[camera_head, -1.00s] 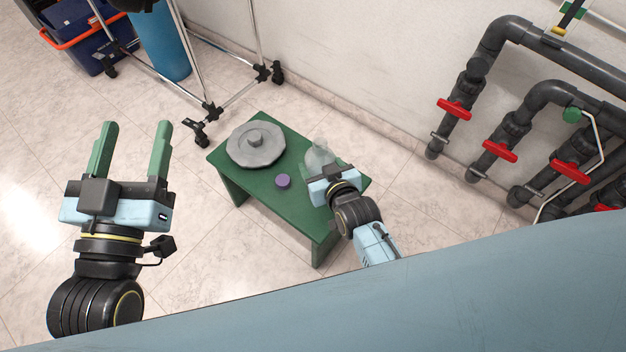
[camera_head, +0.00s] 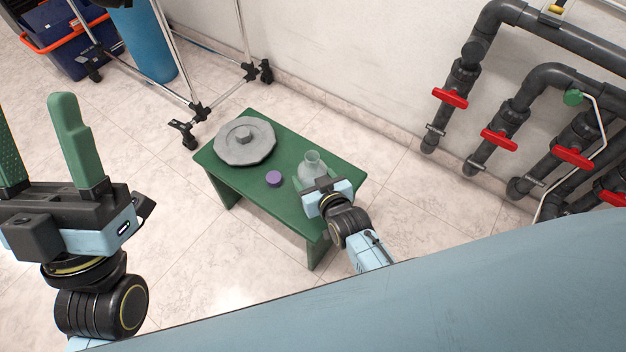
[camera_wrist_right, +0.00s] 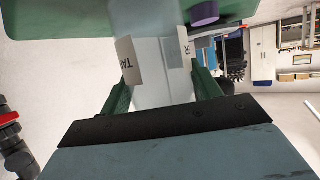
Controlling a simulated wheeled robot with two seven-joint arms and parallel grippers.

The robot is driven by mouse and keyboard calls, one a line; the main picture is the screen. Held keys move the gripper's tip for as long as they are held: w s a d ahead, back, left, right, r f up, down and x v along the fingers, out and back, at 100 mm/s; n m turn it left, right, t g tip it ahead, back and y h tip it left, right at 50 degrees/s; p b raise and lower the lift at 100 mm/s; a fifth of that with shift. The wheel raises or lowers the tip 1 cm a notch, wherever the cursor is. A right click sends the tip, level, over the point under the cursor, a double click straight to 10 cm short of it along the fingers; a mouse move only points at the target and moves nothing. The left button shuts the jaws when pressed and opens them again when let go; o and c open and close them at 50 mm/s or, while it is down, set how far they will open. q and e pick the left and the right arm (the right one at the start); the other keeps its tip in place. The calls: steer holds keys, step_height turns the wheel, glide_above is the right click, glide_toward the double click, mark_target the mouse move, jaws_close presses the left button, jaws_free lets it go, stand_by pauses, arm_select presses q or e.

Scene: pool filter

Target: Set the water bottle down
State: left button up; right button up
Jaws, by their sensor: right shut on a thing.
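A clear, pale water bottle (camera_head: 312,161) is upright or nearly so over the right part of the green table (camera_head: 283,208). My right gripper (camera_head: 318,181) is shut on it from the near side. In the right wrist view the translucent bottle (camera_wrist_right: 163,82) sits between the two green fingers (camera_wrist_right: 160,88), with white labels on its sides. Its base is hidden in the head view, and I cannot tell whether it touches the table. My left gripper (camera_head: 34,110) is open and empty at the far left, away from the table.
A grey round lid (camera_head: 245,150) and a small purple cap (camera_head: 274,179) lie on the table, left of the bottle. Dark pipes with red valve handles (camera_head: 498,140) run along the right wall. A wheeled metal frame (camera_head: 195,108) stands behind at left.

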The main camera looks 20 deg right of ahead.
stand_by(0.3)
steer(key=shift+f, duration=0.2)
steer(key=o, duration=1.4)
steer(key=shift+c, duration=0.2)
